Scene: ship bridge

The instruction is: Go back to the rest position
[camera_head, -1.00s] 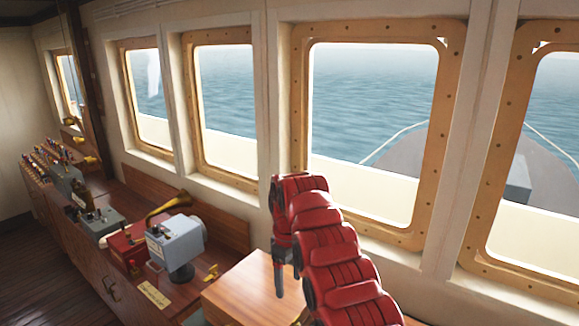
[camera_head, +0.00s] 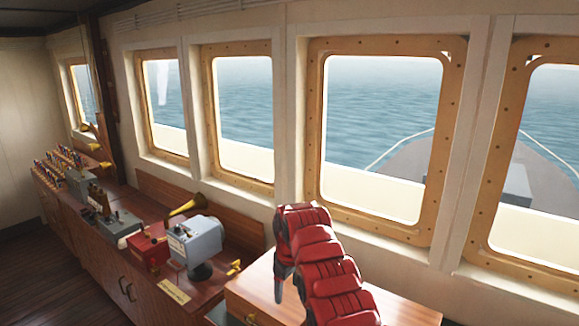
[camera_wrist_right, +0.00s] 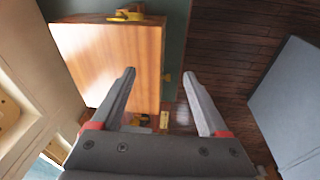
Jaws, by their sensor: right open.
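My right arm is red and reaches up from the bottom of the head view, bending down at its far end. My right gripper (camera_head: 280,284) points down beside the wooden box top (camera_head: 262,280). In the right wrist view the right gripper (camera_wrist_right: 165,92) is open, its two grey fingers apart with nothing between them. My left gripper is in neither view.
A wooden console (camera_head: 215,262) runs along the window wall. On it stand a light-blue device (camera_head: 195,240), a red box (camera_head: 150,247), a brass horn (camera_head: 185,207) and a grey lever unit (camera_head: 118,222). Dark floor (camera_head: 35,270) lies open at left.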

